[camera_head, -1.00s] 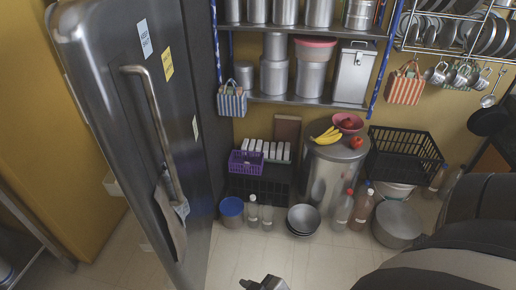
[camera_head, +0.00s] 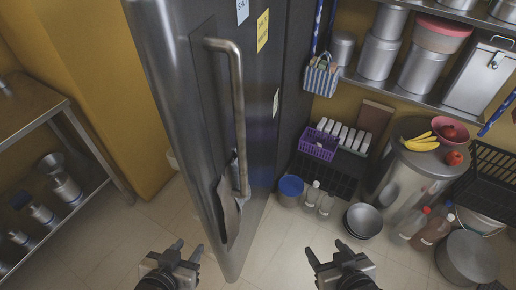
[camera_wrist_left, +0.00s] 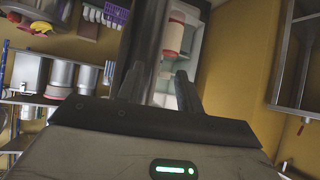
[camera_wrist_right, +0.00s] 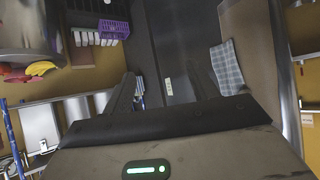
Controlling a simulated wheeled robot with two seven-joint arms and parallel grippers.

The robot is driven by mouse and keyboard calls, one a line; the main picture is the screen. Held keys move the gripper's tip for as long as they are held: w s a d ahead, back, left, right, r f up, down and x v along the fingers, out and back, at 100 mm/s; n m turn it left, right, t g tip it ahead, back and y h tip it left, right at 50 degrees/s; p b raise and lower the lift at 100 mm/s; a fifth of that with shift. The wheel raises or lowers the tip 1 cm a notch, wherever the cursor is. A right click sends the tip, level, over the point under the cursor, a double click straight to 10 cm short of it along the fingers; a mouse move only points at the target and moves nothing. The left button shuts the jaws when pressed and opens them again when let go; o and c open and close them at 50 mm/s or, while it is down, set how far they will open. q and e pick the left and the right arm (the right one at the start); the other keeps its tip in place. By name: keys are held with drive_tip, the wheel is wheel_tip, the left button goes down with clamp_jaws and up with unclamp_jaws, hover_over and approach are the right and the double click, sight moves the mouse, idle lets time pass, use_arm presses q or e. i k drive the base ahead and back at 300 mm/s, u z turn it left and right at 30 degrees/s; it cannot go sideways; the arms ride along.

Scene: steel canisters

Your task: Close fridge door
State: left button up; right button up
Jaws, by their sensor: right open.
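The fridge door (camera_head: 180,110) is dark grey and stands open, jutting toward me in the head view. Its outer face carries a long metal handle (camera_head: 240,110) with a cloth (camera_head: 229,205) hanging by it, and paper notes (camera_head: 262,30). The left wrist view shows the lit fridge interior (camera_wrist_left: 190,50) with a red-and-white container (camera_wrist_left: 174,38). My left gripper (camera_head: 188,247) is open and empty, low and left of the door's lower end. My right gripper (camera_head: 326,248) is open and empty, right of the door. Neither visibly touches the door.
A metal rack (camera_head: 75,200) with steel canisters stands at the left. Right of the door are a purple basket (camera_head: 318,143), a blue-lidded tub (camera_head: 290,188), bottles, bowls (camera_head: 363,220) and a large steel bin (camera_head: 400,170). Floor before the door is clear.

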sight(213, 70)
drive_tip(key=z, duration=0.05)
drive_tip(key=k, duration=1.05)
drive_tip(key=u, duration=0.7)
drive_tip(key=i, duration=1.1)
drive_tip(key=z, duration=0.5)
